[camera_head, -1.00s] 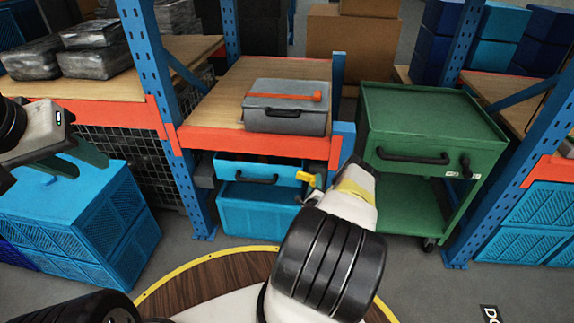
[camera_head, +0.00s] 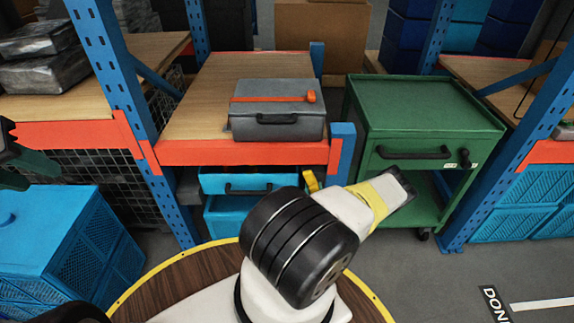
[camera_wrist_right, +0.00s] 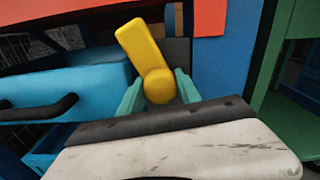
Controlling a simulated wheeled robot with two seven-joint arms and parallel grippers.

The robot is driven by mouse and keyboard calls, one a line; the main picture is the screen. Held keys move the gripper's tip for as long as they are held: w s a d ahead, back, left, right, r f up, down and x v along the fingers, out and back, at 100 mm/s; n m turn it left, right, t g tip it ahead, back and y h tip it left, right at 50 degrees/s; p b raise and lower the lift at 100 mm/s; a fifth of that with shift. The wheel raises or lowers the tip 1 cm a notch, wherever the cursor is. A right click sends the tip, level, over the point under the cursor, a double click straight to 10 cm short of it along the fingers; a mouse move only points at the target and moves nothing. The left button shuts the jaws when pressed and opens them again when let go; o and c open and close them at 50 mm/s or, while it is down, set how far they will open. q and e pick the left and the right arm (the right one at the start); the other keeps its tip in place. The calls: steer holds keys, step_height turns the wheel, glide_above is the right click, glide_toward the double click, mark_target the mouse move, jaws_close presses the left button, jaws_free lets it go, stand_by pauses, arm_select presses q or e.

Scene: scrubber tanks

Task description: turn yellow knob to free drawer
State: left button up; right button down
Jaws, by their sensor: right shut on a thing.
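The yellow knob (camera_wrist_right: 145,50) is close up in the wrist view, its bar slanting up and left from a round hub. The green fingers of my right gripper (camera_wrist_right: 158,88) are closed on it at the hub, one on each side. In the head view, part of the yellow knob (camera_head: 311,181) shows at the right of the blue drawer (camera_head: 225,184), its bar near upright. My right arm hides the rest of the knob and the fingertips. The drawer has a black bar handle. My left gripper (camera_head: 28,165) is at the left edge, partly cut off, empty, its dark green fingers apart.
A grey case (camera_head: 277,125) with an orange strip lies on the wooden shelf above the drawer. The blue rack post (camera_wrist_right: 228,70) stands close right of the knob. A green trolley (camera_head: 425,115) is right; blue crates (camera_head: 60,240) are left.

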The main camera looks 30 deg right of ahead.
steer(key=shift+f+m, duration=0.1)
steer(key=shift+m, duration=2.1)
steer(key=c, duration=0.8)
jaws_free()
steer(key=shift+c, duration=0.2)
steer(key=v, duration=0.8)
